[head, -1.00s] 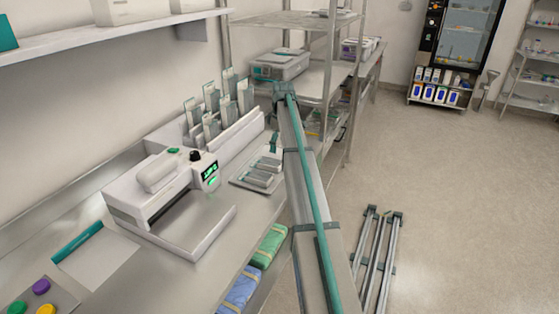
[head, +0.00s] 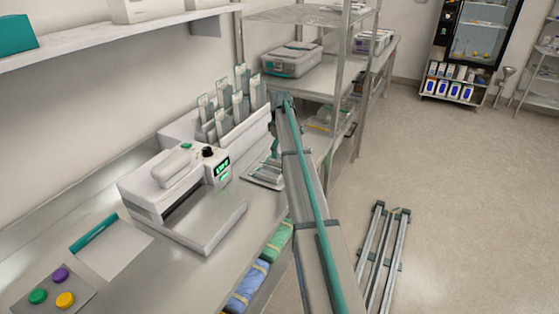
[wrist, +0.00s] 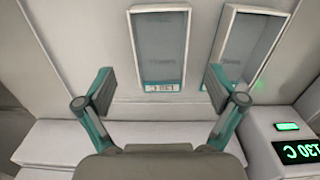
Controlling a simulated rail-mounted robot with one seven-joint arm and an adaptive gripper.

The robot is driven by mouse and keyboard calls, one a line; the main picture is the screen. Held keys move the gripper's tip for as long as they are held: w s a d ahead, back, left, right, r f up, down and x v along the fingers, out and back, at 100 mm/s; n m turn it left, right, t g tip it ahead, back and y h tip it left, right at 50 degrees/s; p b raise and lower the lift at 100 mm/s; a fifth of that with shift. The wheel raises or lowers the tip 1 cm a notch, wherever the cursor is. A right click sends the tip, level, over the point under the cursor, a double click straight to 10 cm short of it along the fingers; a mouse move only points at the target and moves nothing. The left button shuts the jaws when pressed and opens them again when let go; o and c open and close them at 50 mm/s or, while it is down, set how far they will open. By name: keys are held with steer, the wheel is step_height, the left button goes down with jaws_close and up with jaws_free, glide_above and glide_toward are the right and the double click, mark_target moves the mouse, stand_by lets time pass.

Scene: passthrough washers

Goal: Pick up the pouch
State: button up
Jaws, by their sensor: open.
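Two pale pouches with grey windows and white borders lie side by side in the wrist view. One pouch (wrist: 160,45) has a teal label strip at its near end and lies between and ahead of my fingers. The other pouch (wrist: 248,45) is to its right, its near end partly behind my right finger. My gripper (wrist: 159,88) is open and empty, with a finger on either side of the first pouch's near end. In the head view my gripper (head: 275,150) is over a small tray (head: 250,182) with pouches on it, partly hidden by my arm.
A white sealer (head: 175,185) with a lit display stands left of the tray. A rack (head: 215,128) of upright pouches is behind. Green and blue bundles (head: 277,243) lie by the bench's front edge. Metal shelving (head: 318,85) stands beyond my arm.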

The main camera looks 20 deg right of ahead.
steer(key=shift+a+f+p, duration=0.1)
steer(key=shift+f+p, duration=0.35)
steer(key=shift+f, duration=1.3)
steer(key=c, duration=0.9)
steer(key=shift+o, duration=0.2)
steer(key=shift+r, duration=0.1)
